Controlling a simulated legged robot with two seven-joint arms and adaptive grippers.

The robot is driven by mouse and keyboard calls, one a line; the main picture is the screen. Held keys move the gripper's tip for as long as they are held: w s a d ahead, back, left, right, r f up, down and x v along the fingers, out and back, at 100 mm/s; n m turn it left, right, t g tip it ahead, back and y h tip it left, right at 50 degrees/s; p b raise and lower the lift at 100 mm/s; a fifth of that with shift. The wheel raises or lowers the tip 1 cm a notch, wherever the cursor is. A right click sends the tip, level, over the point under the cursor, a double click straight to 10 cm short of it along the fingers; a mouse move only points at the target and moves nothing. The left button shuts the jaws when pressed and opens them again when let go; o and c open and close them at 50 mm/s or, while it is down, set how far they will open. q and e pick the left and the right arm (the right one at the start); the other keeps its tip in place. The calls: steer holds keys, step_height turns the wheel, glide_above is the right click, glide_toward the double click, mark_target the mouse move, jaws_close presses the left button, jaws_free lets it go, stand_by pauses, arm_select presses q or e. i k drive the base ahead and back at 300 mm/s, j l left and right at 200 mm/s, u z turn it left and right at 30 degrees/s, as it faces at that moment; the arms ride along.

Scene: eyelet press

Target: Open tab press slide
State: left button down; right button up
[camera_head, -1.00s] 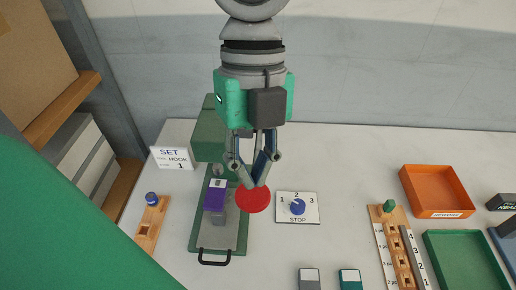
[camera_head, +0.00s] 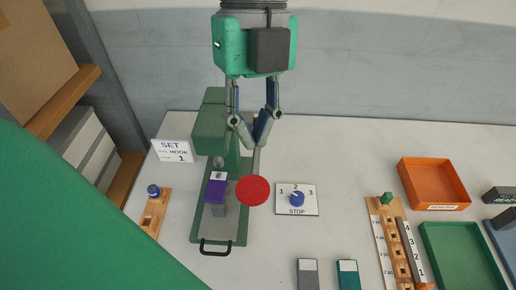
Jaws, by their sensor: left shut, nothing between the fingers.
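The green press (camera_head: 211,142) stands on the table left of centre. Its slide (camera_head: 218,231) extends toward me, with a black handle (camera_head: 215,252) at the near end. A purple-topped block (camera_head: 217,189) sits on the slide. A grey lever ends in a round red knob (camera_head: 252,191) beside the slide. My left gripper (camera_head: 255,144) is shut and empty, pointing down above the far end of the lever, beside the press head. Whether its tips touch the lever is unclear. My right gripper is not in view.
A sign (camera_head: 173,152) reading SET HOOK 1 and a wooden holder (camera_head: 154,212) stand to the left. An orange tray (camera_head: 433,207) and a green tray (camera_head: 465,255) lie at the right.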

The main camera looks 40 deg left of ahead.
mark_target(219, 221)
steer(key=k, duration=1)
